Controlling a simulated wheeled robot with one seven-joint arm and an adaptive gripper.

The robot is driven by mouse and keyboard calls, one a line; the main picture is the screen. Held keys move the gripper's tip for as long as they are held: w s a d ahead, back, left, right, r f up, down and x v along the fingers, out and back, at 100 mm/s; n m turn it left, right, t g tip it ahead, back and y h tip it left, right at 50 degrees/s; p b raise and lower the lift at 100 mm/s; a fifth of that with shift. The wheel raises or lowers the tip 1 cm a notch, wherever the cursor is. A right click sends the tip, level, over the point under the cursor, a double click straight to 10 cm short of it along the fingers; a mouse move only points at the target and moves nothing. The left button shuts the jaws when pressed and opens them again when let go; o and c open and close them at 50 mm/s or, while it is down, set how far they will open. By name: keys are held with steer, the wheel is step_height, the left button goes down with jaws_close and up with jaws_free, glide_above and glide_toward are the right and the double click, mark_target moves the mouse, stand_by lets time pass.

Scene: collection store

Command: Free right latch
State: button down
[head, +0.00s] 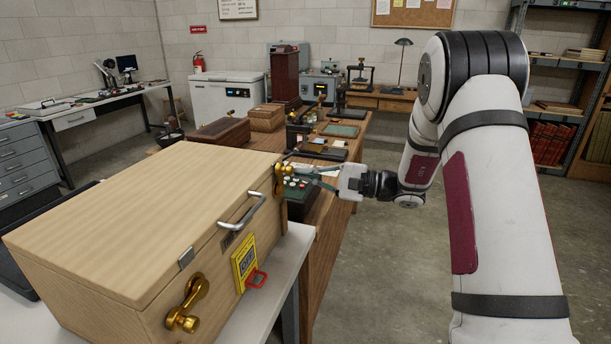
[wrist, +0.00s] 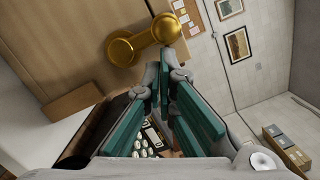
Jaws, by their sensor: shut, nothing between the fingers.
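A pale wooden case (head: 140,215) with a closed lid stands on a light-topped table. Its front bears two brass latches. The right latch (head: 281,180) is at the far end of the front, and the left latch (head: 188,303) is at the near end, its arm slanting up to the right. The right latch also shows large in the wrist view (wrist: 143,42), with a rounded knob at each end. My gripper (head: 298,168) is shut and empty, its teal fingers (wrist: 166,68) pointing at the right latch. The tips are close to its knob; I cannot tell whether they touch.
A metal carry handle (head: 243,214) sticks out between the latches. A yellow tag (head: 245,262) with a red loop hangs below it. A wooden bench (head: 330,205) with small instruments and boxes stands behind the case. The floor to the right is open.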

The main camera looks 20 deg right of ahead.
mark_target(282, 175)
steer(key=shift+s+a+r+n+b, duration=0.15)
steer(key=shift+s+r+n+b, duration=0.05)
steer(key=shift+n+b, duration=0.7)
steer(key=n+b, duration=0.2)
steer(key=b, duration=0.1)
steer(key=s+a+n+b, duration=0.1)
steer(key=n+b, duration=0.1)
steer(key=s+n+b, duration=0.1)
steer(key=n+b, duration=0.2)
steer(key=shift+a+r+h+b, duration=0.25)
steer(key=shift+h+b, duration=0.1)
steer(key=shift+h, duration=0.05)
steer(key=s+n+b, duration=0.1)
steer(key=n+b, duration=0.1)
steer(key=b, duration=0.3)
steer(key=a+n+h+b, duration=0.1)
steer(key=n+b, duration=0.1)
steer(key=b, duration=0.4)
steer(key=s+n+b, duration=0.1)
steer(key=n+b, duration=0.2)
steer(key=b, duration=0.3)
steer(key=shift+s+a+f, duration=0.35)
steer(key=shift+a+f, duration=0.05)
steer(key=shift+s+a+b, duration=0.1)
steer(key=shift+b, duration=0.4)
